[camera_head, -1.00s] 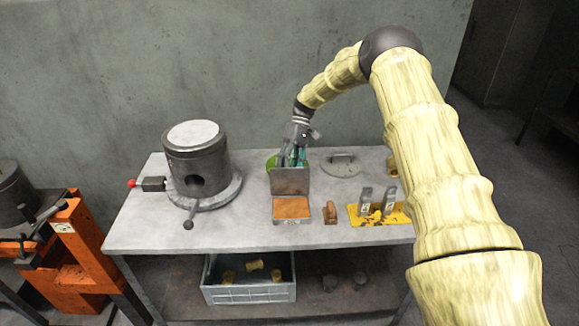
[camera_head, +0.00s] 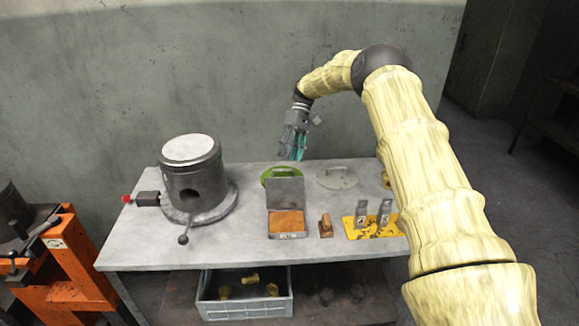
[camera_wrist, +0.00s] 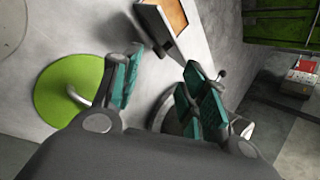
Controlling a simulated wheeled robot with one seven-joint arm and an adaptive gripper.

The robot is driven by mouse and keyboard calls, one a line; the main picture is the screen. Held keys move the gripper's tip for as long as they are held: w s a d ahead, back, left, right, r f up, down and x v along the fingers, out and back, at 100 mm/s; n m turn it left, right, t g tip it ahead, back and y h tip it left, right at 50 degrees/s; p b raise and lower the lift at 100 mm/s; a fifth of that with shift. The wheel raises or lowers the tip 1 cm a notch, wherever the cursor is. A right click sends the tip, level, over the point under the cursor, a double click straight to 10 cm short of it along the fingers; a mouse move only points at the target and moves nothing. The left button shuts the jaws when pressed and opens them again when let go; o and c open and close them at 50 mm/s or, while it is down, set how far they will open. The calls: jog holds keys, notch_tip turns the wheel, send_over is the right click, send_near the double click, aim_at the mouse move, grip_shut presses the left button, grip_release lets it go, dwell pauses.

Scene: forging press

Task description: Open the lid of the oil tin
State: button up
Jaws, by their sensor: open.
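The oil tin (camera_head: 288,235) is a low box with a label on its front and orange-brown inside. It stands near the front middle of the bench. Its grey lid (camera_head: 286,194) stands upright at the back edge, open. The tin's orange inside also shows at the top of the wrist view (camera_wrist: 173,14). My gripper (camera_head: 292,156) is in the air behind and above the lid, apart from it. Its teal fingers (camera_wrist: 163,82) are spread with nothing between them.
A green disc with a handle (camera_head: 270,173) lies behind the tin lid, and a grey round lid (camera_head: 337,176) lies to its right. A dark cylindrical furnace (camera_head: 192,180) stands left. A brown block (camera_head: 326,226) and a yellow plate (camera_head: 361,231) lie right of the tin.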

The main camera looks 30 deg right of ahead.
aim_at(285, 191)
jog(key=shift+v, duration=1.4)
jog(key=shift+a+f, duration=0.1)
jog(key=shift+a, duration=0.05)
jog(key=c, duration=0.6)
jog(key=a+m, duration=0.1)
jog(key=a+t+h, duration=0.1)
jog(key=w+a+f+m+h, duration=0.1)
jog(key=shift+w+m+t+b, duration=0.15)
jog(key=shift+m+t+b, duration=0.15)
jog(key=shift+t+b, duration=0.1)
grip_shut()
jog(key=f+m+t+h+p, duration=0.1)
jog(key=f, duration=0.2)
jog(key=f+m+t+h+p, duration=0.1)
jog(key=f, duration=0.2)
jog(key=f+m+t+h+p, duration=0.1)
jog(key=f+m, duration=0.1)
jog(key=f, duration=0.1)
jog(key=shift+w+a+t+h, duration=0.2)
jog(key=shift+t+h, duration=0.1)
jog(key=shift+h, duration=0.1)
jog(key=shift+s+a+r+p, duration=0.2)
jog(key=shift+s+p, duration=0.15)
jog(key=shift+s, duration=0.25)
jog(key=shift+s+a+r+p, duration=0.25)
jog(key=shift+s+p, duration=0.15)
jog(key=shift+s, duration=0.2)
jog(key=shift+s+a+r+p, duration=0.2)
jog(key=shift+s+p, duration=0.15)
jog(key=shift+s, duration=0.25)
